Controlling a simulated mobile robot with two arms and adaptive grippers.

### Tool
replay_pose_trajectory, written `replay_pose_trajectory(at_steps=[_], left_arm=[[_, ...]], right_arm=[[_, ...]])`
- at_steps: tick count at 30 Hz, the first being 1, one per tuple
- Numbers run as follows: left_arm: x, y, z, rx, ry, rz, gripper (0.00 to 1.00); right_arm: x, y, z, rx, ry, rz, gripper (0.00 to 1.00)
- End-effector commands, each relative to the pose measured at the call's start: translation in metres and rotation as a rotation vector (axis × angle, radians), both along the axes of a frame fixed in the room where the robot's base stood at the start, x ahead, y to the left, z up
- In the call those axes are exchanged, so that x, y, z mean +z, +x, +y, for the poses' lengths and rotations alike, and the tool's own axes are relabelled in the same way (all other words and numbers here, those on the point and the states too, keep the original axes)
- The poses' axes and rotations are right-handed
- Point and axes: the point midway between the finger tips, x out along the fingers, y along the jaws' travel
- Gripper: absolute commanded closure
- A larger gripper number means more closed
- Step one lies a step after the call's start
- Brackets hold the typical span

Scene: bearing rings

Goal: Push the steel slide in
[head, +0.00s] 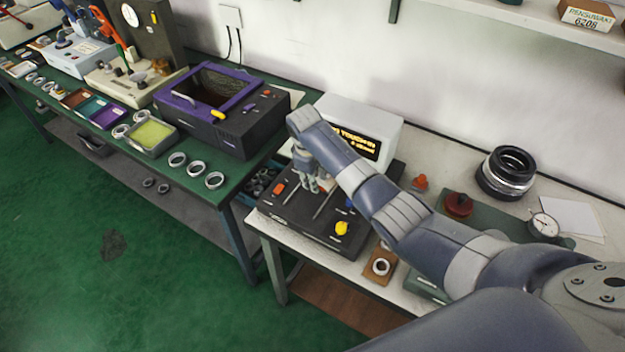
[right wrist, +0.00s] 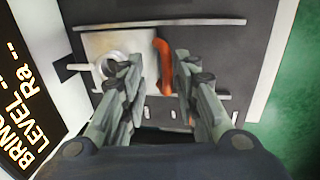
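In the right wrist view, the steel slide (right wrist: 100,43) is a pale plate with a steel ring (right wrist: 107,66) on it, lying on a dark panel between thin rails. An orange-red handle (right wrist: 163,68) stands at its right edge. My right gripper (right wrist: 160,80) is open, its fingers apart on either side of the handle; I cannot tell whether either touches it. The fingers hide part of the slide and ring. In the head view, my right gripper (head: 319,186) is low over the dark device (head: 297,227), hiding most of the slide. My left gripper is not in view.
A white display box (head: 388,123) stands behind the device. A yellow knob (head: 342,228) and orange button (head: 279,190) sit on its front. A dial gauge (head: 544,225) and stacked rings (head: 508,170) lie to the right. A green bench (head: 232,172) is at left.

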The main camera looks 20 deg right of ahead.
Motion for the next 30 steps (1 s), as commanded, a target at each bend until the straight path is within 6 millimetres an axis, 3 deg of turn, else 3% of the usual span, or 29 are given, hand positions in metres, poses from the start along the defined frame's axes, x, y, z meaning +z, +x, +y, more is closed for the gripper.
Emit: replay_pose_trajectory(at_steps=[6,11,16,24,30], left_arm=[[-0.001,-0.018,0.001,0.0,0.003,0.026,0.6],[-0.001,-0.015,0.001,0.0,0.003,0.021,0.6],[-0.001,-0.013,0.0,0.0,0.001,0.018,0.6],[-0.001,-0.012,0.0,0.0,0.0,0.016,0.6],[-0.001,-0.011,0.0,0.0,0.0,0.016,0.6]], right_arm=[[-0.001,-0.001,0.002,0.001,0.003,0.003,0.7],[0.006,-0.001,0.003,0.001,0.003,0.0,0.7],[0.031,-0.003,0.006,0.003,0.003,-0.001,0.7],[0.088,-0.01,0.013,0.001,0.003,-0.001,0.7],[0.111,-0.012,0.016,-0.001,0.004,0.002,0.7]])
